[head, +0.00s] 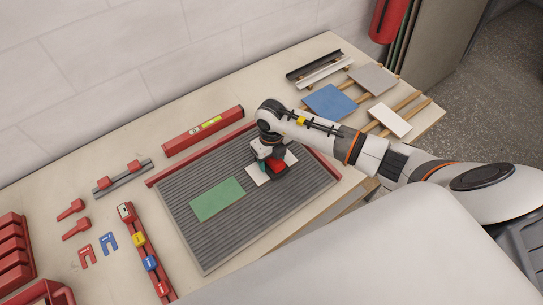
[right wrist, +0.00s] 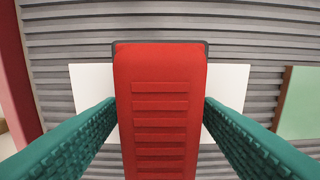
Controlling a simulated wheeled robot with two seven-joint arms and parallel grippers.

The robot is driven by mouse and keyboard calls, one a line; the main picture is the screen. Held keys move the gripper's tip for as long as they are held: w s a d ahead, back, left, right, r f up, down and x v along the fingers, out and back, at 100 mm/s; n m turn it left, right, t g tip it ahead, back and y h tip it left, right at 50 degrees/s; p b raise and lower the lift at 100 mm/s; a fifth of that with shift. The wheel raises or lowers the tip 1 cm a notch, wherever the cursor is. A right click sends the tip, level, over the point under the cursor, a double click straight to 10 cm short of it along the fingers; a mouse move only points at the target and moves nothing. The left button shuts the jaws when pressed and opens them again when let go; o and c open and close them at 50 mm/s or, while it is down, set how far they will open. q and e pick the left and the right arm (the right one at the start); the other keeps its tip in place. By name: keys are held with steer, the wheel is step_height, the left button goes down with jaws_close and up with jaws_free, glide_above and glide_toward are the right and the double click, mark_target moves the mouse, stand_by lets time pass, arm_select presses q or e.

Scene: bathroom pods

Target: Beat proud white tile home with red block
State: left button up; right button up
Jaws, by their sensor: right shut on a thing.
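The white tile (head: 257,176) lies on the grey ribbed bed of the board, right of the green tile (head: 218,199). My right gripper (head: 271,161) is above the white tile, shut on the red block (head: 278,170). In the right wrist view the red block (right wrist: 160,105) sits between the two green finger pads and covers the middle of the white tile (right wrist: 230,85), whose left and right ends show. I cannot tell whether the block touches the tile. Nor can I tell how far the tile stands proud. My left gripper is not in view.
A red rail (head: 315,162) edges the ribbed board (head: 220,240). A red level (head: 203,131) lies behind it, and a red bar with coloured pieces (head: 146,254) lies to its left. Blue (head: 330,102), grey and white tiles lie on wooden strips at the back right. Red bins stand at far left.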

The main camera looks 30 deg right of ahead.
steer(key=shift+w+r+p, duration=0.1)
steer(key=shift+r+p, duration=1.65)
steer(key=shift+r, duration=1.05)
steer(key=shift+f, duration=0.1)
